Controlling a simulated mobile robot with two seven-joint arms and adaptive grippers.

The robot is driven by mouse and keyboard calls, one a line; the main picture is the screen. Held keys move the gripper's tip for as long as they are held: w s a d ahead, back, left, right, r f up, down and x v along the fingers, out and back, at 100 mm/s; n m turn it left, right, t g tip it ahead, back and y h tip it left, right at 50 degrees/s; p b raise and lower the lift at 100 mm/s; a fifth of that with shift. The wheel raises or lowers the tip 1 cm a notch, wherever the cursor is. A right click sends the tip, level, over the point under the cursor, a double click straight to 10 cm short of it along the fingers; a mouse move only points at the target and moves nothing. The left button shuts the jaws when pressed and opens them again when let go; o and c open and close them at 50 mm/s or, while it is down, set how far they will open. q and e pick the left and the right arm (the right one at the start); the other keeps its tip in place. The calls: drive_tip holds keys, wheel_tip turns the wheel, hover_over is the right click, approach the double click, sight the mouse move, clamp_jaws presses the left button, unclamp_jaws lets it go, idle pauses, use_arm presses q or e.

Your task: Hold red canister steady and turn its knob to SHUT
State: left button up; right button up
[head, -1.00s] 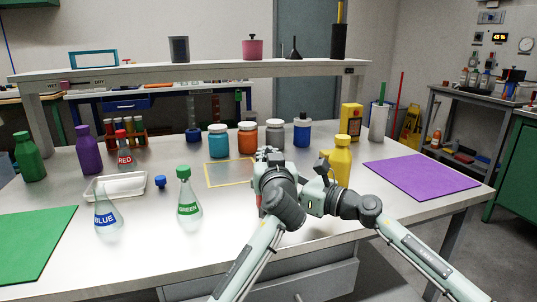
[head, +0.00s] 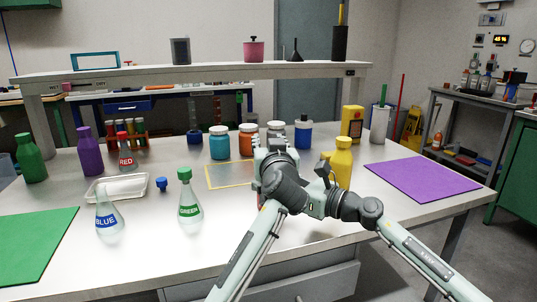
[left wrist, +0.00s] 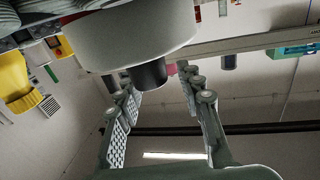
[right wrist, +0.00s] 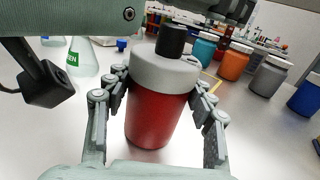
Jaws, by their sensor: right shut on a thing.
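The red canister (right wrist: 155,115) stands upright on the table in the right wrist view, with a pale grey lid (right wrist: 165,72) and a black knob (right wrist: 172,40) on top. My right gripper (right wrist: 162,84) is shut on the canister, one finger on each side near the lid. In the left wrist view my left gripper (left wrist: 153,82) is open, with its fingers on either side of the black knob (left wrist: 149,75) and gaps showing. In the head view my left gripper (head: 274,150) and arms hide nearly all of the canister. No knob marking is readable.
A yellow bottle (head: 342,165) stands close right of my arms. The green-labelled flask (head: 189,205) is to the left. Several jars, including an orange one (head: 247,142), stand behind. A purple mat (head: 422,178) lies at right.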

use_arm(q)
wheel_tip(320, 180, up, 7)
drive_tip(key=shift+f, duration=0.2)
drive_tip(key=s+a+f+m+g+h, duration=0.1)
drive_tip(key=s+a+f+m+h, duration=0.3)
drive_tip(key=s+f+h, duration=0.6)
drive_tip(key=shift+m+y, duration=0.4)
drive_tip(key=shift+m, duration=0.2)
drive_tip(key=x, duration=0.3)
drive_tip(key=d+x, duration=0.1)
drive_tip(key=x, duration=0.7)
drive_tip(key=shift+s+d, duration=0.25)
drive_tip(key=shift+d, duration=0.15)
drive_tip(key=shift+c, duration=0.5)
clamp_jaws()
